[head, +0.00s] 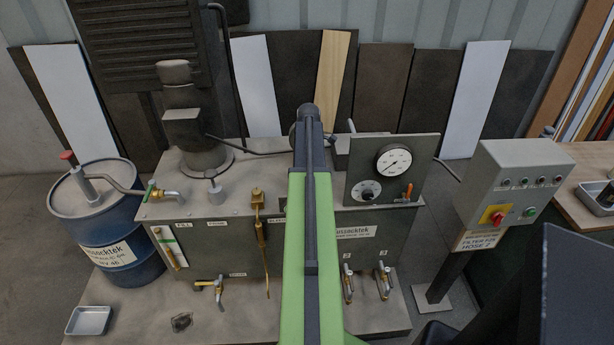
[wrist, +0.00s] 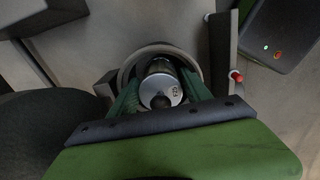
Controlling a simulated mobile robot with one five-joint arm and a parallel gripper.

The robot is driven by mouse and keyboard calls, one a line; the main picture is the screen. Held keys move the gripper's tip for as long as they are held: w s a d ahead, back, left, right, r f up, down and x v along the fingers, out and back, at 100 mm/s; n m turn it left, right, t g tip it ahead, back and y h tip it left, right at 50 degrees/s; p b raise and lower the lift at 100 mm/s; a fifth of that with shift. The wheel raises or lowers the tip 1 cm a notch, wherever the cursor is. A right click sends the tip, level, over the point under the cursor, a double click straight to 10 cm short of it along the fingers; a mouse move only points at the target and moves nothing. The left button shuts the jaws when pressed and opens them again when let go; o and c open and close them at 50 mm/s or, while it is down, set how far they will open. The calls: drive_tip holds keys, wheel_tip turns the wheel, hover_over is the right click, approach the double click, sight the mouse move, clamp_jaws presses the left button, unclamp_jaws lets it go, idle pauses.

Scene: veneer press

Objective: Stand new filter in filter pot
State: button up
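In the wrist view the new filter (wrist: 162,92) is a dark cylinder with a silver end cap towards me. The green fingers of my gripper (wrist: 160,80) come in from both sides and close on it. The filter is within the round grey rim of the filter pot (wrist: 127,66). Its lower end is hidden, so I cannot tell whether it touches the bottom. In the head view my green arm reaches over the tank and hides the gripper and filter. A bit of round grey rim (head: 295,137) shows beside the arm's end.
The grey tank (head: 240,205) carries a motor (head: 182,115), a gauge panel (head: 392,170) and several valves. A blue drum (head: 110,230) stands left. A control box (head: 525,180) stands right.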

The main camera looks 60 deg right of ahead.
drive_tip(key=shift+r, duration=0.15)
wheel_tip(320, 180, up, 12)
drive_tip(key=p, duration=1.2)
drive_tip(key=shift+r, duration=0.15)
